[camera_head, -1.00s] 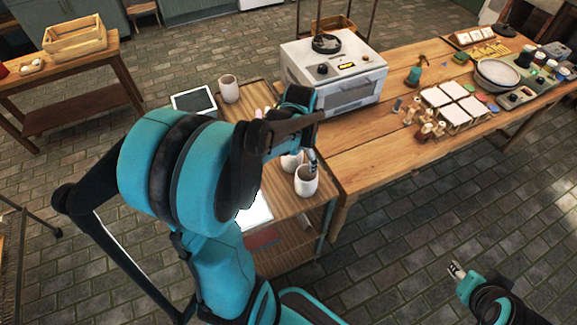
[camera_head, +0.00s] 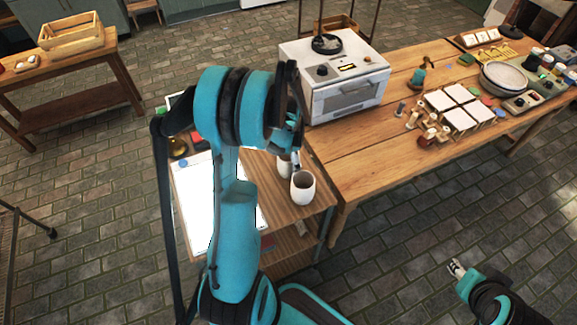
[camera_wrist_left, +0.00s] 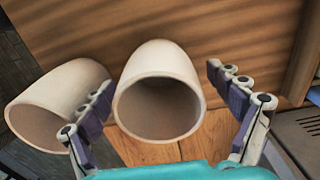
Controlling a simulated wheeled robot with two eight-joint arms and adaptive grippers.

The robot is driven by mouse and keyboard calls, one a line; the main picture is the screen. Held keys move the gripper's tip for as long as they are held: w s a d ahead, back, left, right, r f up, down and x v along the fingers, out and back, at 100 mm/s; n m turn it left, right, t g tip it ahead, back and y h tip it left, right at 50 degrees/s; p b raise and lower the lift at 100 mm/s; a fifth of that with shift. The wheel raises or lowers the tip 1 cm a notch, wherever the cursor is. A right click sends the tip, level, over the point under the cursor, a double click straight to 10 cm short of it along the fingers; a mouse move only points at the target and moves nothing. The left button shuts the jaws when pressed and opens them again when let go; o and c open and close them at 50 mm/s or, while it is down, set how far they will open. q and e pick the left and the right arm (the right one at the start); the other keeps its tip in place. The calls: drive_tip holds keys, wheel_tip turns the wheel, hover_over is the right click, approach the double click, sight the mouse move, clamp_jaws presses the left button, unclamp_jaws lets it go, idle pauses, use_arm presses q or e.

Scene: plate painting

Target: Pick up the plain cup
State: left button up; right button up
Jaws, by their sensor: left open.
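Two plain off-white cups stand close together on the small wooden side table (camera_head: 315,205). The nearer cup (camera_head: 303,188) shows clearly in the head view; the other cup (camera_head: 284,167) is partly hidden behind my left arm. My left gripper (camera_head: 296,155) is open, just behind and above them. In the left wrist view one cup (camera_wrist_left: 160,75) lies between the open fingers, with its dark mouth facing the camera. The second cup (camera_wrist_left: 55,100) is outside the left finger, very close to it. My right gripper (camera_head: 457,267) is low at the right, far from the cups.
A white sheet (camera_head: 195,200) lies on the side table's left part. A white oven-like box (camera_head: 345,100) stands on the long wooden table (camera_head: 365,155) to the right. White tiles (camera_head: 440,100), wooden pieces and a bowl (camera_head: 498,77) are on that table. The front floor is clear.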

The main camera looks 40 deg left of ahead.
use_arm(q)
drive_tip(key=c, duration=1.5)
